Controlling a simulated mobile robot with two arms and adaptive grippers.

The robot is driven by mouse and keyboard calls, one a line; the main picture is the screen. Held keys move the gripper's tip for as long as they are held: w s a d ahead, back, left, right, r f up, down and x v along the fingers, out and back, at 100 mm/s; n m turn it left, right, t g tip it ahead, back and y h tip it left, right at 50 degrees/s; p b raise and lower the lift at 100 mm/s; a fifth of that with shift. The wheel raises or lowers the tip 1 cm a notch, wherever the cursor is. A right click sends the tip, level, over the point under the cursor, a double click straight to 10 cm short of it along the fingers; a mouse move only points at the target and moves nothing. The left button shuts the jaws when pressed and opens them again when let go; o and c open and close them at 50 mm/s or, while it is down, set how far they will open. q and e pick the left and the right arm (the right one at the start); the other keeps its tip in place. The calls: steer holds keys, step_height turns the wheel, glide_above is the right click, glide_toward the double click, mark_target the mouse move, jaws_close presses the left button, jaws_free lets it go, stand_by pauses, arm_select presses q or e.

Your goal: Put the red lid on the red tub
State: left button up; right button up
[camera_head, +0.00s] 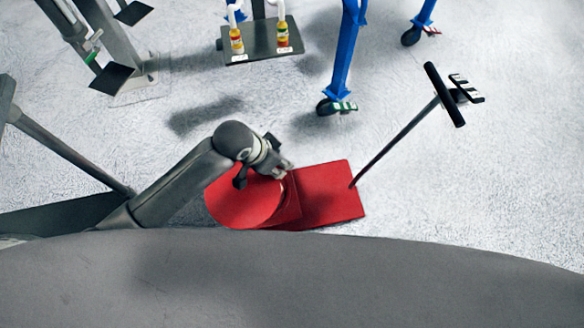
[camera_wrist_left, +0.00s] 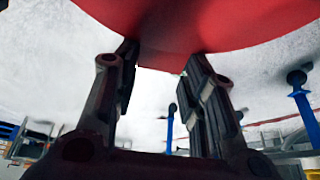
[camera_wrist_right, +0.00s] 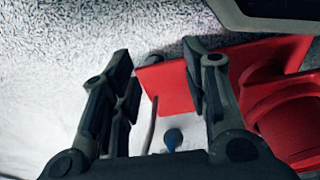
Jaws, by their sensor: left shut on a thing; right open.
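My left gripper (camera_head: 284,172) is shut on the edge of the round red lid (camera_head: 240,203) in the head view. In the left wrist view the lid (camera_wrist_left: 200,20) fills the top, at the fingertips of my left gripper (camera_wrist_left: 163,54). The red tub is not clearly separable from the lid in the head view. A rounded red form at the right edge of the right wrist view (camera_wrist_right: 290,120) looks like the tub, partly cut off; I cannot tell whether the lid touches it. My right gripper (camera_wrist_right: 160,62) is open and empty, and is out of the head view.
A flat red cart platform (camera_head: 335,195) lies beside the lid, with a dark pole and crossbar handle (camera_head: 405,130) at its right. A blue-legged frame on castors (camera_head: 345,55) and a small dark shelf with two bottles (camera_head: 260,48) stand behind. Floor at right is clear.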

arm_select(q)
steer(key=w+d+f+m+g+b, duration=0.1)
steer(key=w+f+m+b, duration=0.1)
steer(key=w+f+b, duration=0.2)
steer(key=w+d+f+m+g+h+b, duration=0.1)
steer(key=w+d+f+m+b, duration=0.1)
steer(key=f+b, duration=0.4)
step_height(320, 180, down, 6)
steer(key=shift+w+d+r+m, duration=0.2)
steer(key=shift+w+d+m, duration=0.05)
steer(key=shift+w+m, duration=0.6)
arm_select(e)
steer(key=w+r, duration=0.5)
steer(key=w, duration=0.1)
steer(key=shift+a+t, duration=0.4)
steer(key=shift+f, duration=0.2)
arm_select(q)
step_height(320, 180, down, 6)
steer(key=b, duration=0.3)
arm_select(e)
steer(key=w+v, duration=0.1)
steer(key=v, duration=0.9)
steer(key=shift+w+r+t, duration=0.15)
steer(key=shift+r+t, duration=0.15)
steer(key=shift+r, duration=0.05)
